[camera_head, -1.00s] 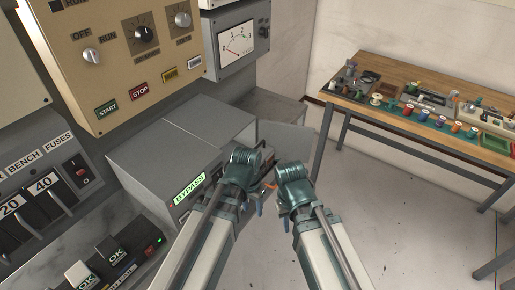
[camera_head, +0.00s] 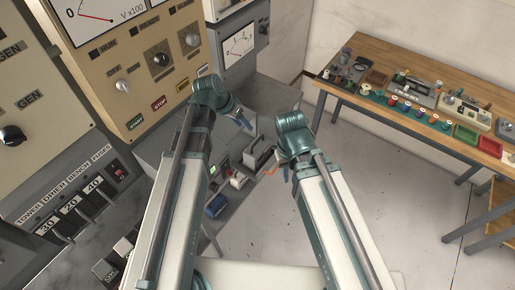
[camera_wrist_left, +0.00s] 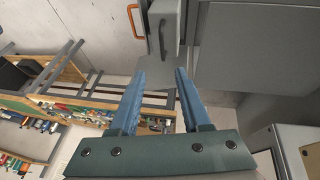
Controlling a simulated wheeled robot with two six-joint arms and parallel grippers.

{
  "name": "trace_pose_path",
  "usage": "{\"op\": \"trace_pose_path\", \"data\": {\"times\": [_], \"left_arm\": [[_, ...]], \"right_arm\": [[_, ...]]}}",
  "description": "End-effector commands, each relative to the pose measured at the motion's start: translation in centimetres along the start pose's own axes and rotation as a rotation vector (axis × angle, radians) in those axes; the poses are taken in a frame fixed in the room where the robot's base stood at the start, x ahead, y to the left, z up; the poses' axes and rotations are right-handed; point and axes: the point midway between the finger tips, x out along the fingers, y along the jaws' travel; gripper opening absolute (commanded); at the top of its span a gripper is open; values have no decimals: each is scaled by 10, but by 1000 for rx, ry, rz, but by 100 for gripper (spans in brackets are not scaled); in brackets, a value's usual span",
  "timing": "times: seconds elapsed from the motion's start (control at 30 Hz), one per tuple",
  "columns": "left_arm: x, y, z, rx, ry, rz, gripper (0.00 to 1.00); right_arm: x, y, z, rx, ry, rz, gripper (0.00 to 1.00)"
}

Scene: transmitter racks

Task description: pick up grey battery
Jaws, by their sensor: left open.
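A grey block with a handle-like frame (camera_head: 262,155), which looks like the grey battery, sits at the right end of the low grey unit in the head view. A grey block also shows at the top of the left wrist view (camera_wrist_left: 165,28), beyond the fingertips; I cannot be sure it is the same one. My left gripper (camera_head: 244,122) is above and left of the block in the head view. In the left wrist view (camera_wrist_left: 160,73) its blue fingers are apart, with nothing between them. My right gripper (camera_head: 285,172) points down just right of the block; its jaw gap is unclear.
An orange part (camera_head: 270,171) is beside the block. Control panels (camera_head: 150,60) stand on the left. A wooden workbench (camera_head: 440,85) with several small items is at right. Floor between is clear.

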Motion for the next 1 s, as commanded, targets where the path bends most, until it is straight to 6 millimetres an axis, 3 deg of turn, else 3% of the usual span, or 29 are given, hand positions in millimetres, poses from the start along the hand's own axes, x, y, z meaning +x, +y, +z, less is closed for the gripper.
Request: {"op": "trace_pose_path", "data": {"times": [0.27,0.8,1.0], "left_arm": [[12,-1,1,0,-1,0,47],[86,-2,2,1,-2,1,47],[87,0,1,0,-1,0,47]], "right_arm": [[12,-1,-1,-2,0,0,24],[78,-7,-5,-6,0,2,24],[79,-7,-5,-6,0,1,24]]}}
